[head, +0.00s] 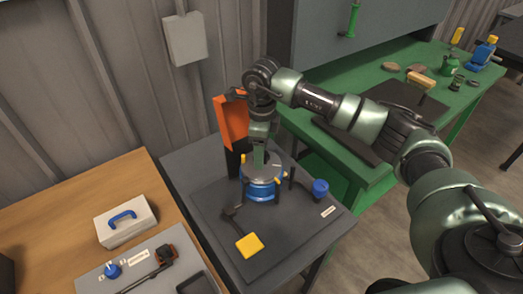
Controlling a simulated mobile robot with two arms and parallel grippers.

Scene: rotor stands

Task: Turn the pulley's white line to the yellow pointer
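A blue pulley with a grey top (262,190) sits on a dark grey board (215,205) on a stand. Small yellow parts (284,181) show at its rim; I cannot tell which is the pointer. I cannot make out the white line on the pulley. My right gripper (259,162) points down at the pulley's top, close to or touching it. Its fingers are too small and partly hidden to tell whether they are open or shut. My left gripper is not in view.
An orange upright plate (231,122) stands just behind the pulley. A dark lever with a yellow square pad (250,245) lies in front, and a blue knob (320,188) is to the right. A wooden table (60,225) with a white case (125,220) is at left, a green bench (440,60) at right.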

